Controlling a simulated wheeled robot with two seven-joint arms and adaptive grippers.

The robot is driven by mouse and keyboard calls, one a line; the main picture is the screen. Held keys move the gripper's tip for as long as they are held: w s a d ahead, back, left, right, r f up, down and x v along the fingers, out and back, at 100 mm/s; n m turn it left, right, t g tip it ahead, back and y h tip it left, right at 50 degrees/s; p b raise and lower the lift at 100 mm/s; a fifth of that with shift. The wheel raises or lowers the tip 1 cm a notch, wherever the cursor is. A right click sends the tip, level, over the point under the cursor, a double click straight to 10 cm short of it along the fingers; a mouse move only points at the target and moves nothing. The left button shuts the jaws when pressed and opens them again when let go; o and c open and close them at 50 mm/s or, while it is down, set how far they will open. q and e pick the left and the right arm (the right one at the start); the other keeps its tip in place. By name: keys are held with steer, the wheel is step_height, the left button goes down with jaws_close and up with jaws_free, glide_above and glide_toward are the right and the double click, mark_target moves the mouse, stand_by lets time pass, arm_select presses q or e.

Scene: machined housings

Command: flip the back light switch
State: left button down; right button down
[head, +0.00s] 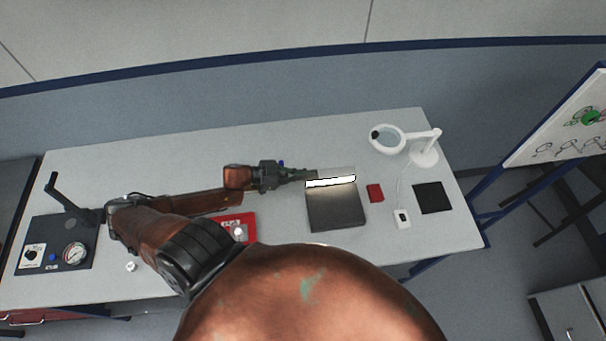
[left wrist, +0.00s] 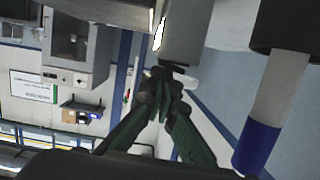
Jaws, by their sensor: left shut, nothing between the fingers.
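The back light (head: 344,171) is a pale bar with a glowing strip along its front, at the back of a dark grey plate (head: 335,211) on the table. Its grey housing and a bit of the bright strip also show at the top of the left wrist view (left wrist: 187,32). My left gripper (head: 314,175) is shut and empty, with its fingertips at the left end of the light. In the left wrist view its green fingers (left wrist: 164,82) meet just below the housing. I cannot tell whether they touch it. The switch cannot be made out clearly. My right gripper is out of view.
A white magnifier lamp (head: 424,157) stands at the back right. A red block (head: 375,193), a white switch box (head: 402,218) and a black pad (head: 432,197) lie right of the plate. A red panel (head: 247,222) and a gauge box (head: 55,245) lie left.

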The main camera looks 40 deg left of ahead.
arm_select(q)
steer(key=shift+d+r+p, duration=0.1)
steer(key=shift+r+p, duration=0.35)
steer(key=shift+p, duration=0.15)
steer(key=r+p, duration=0.3)
steer(key=shift+s+d+r, duration=0.15)
steer(key=shift+s+d, duration=0.1)
steer(key=b+v, duration=0.1)
steer(key=v, duration=0.9)
steer(key=shift+s, duration=0.2)
steer(key=shift+d, duration=0.15)
